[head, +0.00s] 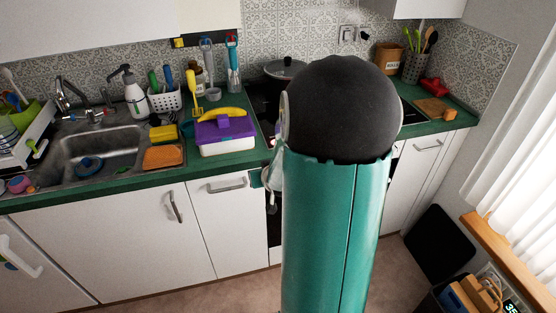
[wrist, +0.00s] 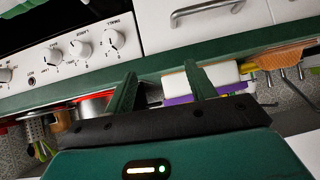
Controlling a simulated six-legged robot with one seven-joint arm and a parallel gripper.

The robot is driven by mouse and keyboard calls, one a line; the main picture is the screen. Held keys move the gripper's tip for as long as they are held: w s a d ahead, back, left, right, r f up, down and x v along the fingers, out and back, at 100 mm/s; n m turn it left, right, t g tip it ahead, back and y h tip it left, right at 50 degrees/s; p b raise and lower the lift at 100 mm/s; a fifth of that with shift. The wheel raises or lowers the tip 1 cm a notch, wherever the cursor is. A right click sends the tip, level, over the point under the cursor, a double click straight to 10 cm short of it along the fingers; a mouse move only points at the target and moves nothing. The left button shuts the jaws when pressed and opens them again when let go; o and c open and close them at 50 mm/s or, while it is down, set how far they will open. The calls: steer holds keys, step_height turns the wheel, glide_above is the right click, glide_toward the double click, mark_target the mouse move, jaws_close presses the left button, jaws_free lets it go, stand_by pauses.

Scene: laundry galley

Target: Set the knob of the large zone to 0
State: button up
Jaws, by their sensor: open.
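The white stove panel (wrist: 30,50) shows at the left of the wrist view, upside down, with several white round knobs in a row. The rightmost knob (wrist: 116,40) and the one beside it (wrist: 79,50) are clearest, each with small print above it. In the head view my arm hides the panel and most of the gripper.
The green counter edge (wrist: 225,52) runs beside the fingers. A drawer handle (wrist: 205,10) is close to the panel. On the counter are a purple-lidded box (head: 226,132), a sink (head: 100,152), and a lidded pan (head: 285,68) on the hob.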

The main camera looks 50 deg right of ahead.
steer(key=s+d+f+m+t+h, duration=0.4)
steer(key=s+d+f+m+t, duration=0.2)
steer(key=s+d+f+m, duration=0.55)
steer(key=w+d+n, duration=0.1)
steer(key=w+d, duration=0.6)
steer(key=w, duration=0.3)
steer(key=shift+w+f+h, duration=0.25)
steer(key=shift+f+h, duration=0.05)
steer(key=shift+f, duration=0.05)
steer(key=shift+n, duration=0.25)
steer(key=shift+c, duration=0.3)
steer(key=c, duration=0.9)
